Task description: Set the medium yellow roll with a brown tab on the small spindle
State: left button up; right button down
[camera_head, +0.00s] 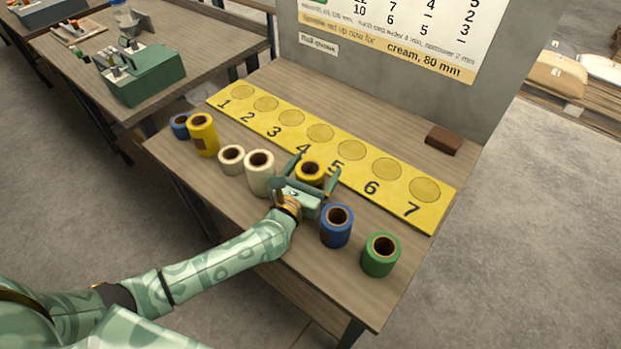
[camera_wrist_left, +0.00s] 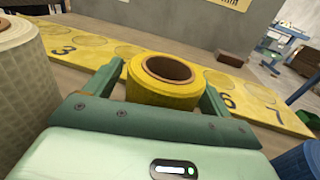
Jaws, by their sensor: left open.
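A yellow roll (camera_head: 310,168) with a brown core stands upright on the table, between the fingers of my left gripper (camera_head: 314,176). In the left wrist view the same yellow roll (camera_wrist_left: 165,92) sits between the two green fingers, which are apart and open; its lower part is hidden by the gripper, and no tab shows on it. My right gripper is not in view. I cannot make out a small spindle.
Cream rolls (camera_head: 260,174) stand left of the gripper, blue (camera_head: 336,228) and green (camera_head: 381,256) rolls right. Behind runs a yellow numbered strip (camera_head: 428,213) with empty circles. A brown block (camera_head: 443,140) lies at back right. A green machine (camera_head: 145,75) stands on another table.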

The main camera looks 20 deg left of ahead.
pick_arm(q)
jog(key=c, duration=1.2)
jog(key=shift+r, duration=0.1)
